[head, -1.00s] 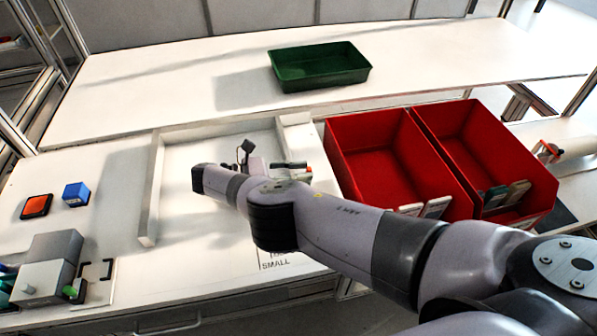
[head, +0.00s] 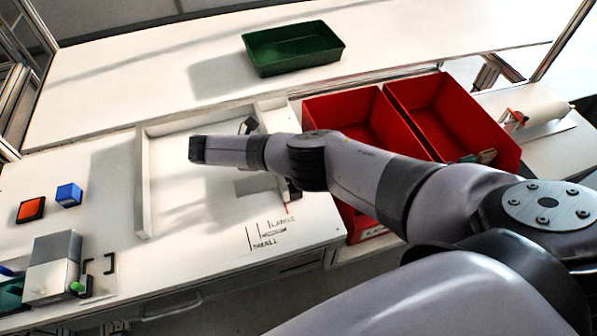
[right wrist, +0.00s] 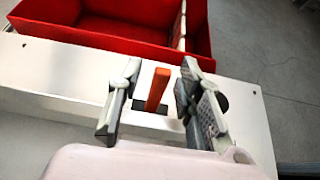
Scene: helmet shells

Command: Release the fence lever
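The fence lever, an upright orange bar (right wrist: 157,90), stands on a dark slot in a white strip in the right wrist view. My right gripper (right wrist: 160,76) is open, with one finger on each side of the lever and visible gaps between. In the head view the right gripper (head: 291,190) is mostly hidden by my arm, and a thin red piece (head: 286,208), likely the lever, shows just below it. A white raised fence (head: 145,190) frames part of the worktable. My left gripper is out of view.
Two red bins (head: 448,118) stand right of the table. A green tray (head: 293,50) sits at the back. An orange button (head: 31,209), a blue block (head: 69,194) and a grey device (head: 52,270) are at left. Size markings (head: 268,232) lie near the front edge.

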